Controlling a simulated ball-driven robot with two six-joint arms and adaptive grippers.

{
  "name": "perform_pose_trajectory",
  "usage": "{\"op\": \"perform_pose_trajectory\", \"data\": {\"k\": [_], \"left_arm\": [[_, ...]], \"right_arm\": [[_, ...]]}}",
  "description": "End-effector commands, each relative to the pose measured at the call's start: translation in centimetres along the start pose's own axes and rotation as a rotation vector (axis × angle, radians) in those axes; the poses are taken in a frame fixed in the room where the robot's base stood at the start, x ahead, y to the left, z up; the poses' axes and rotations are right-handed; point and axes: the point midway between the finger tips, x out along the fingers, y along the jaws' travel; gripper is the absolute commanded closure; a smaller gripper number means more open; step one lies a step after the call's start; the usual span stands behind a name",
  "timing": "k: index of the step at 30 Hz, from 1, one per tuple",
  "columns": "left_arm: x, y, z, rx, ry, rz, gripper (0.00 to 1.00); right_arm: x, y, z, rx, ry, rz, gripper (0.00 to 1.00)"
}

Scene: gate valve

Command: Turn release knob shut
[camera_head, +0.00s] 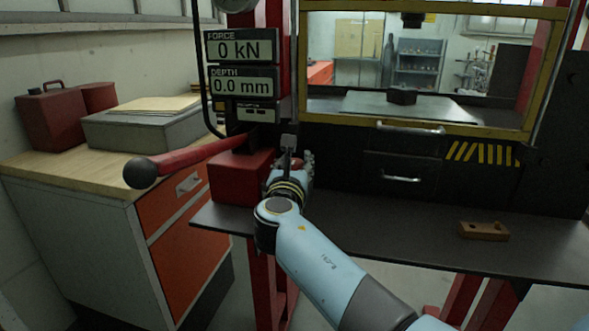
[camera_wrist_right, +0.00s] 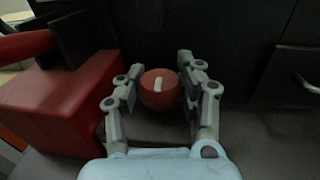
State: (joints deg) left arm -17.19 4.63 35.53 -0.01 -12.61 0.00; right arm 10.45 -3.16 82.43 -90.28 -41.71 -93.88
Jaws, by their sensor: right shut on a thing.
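The release knob (camera_wrist_right: 152,96) is a round red knob with a pale bar on its face, standing nearly upright in the right wrist view. A bit of its red also shows between the fingers in the head view (camera_head: 297,162). My right gripper (camera_wrist_right: 160,82) has one finger on each side of the knob and is shut on it. In the head view my right gripper (camera_head: 297,158) reaches to the press front, just right of the red pump block (camera_head: 238,178). The knob's back is hidden. My left gripper is not in view.
A red lever with a black ball end (camera_head: 141,172) sticks out left of the pump block. Displays (camera_head: 240,49) above read 0 kN and 0.0 mm. A wooden block (camera_head: 484,231) lies on the dark shelf (camera_head: 400,235) at right. A yellow-framed guard window (camera_head: 420,122) stands above.

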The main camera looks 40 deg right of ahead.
Motion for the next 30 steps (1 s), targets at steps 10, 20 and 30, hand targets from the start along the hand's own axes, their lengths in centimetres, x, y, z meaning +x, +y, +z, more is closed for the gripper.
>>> {"op": "perform_pose_trajectory", "data": {"k": [10, 20, 30], "left_arm": [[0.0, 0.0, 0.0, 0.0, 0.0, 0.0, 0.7], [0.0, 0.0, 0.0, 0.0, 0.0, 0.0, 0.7], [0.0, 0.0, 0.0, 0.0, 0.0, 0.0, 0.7]], "right_arm": [[-0.1, 0.0, -0.1, 0.0, 0.004, -0.003, 0.56], [0.0, 0.0, -0.1, 0.0, 0.002, -0.003, 0.37], [0.0, 0.0, 3.6, 0.005, -0.002, -0.003, 0.37]]}}
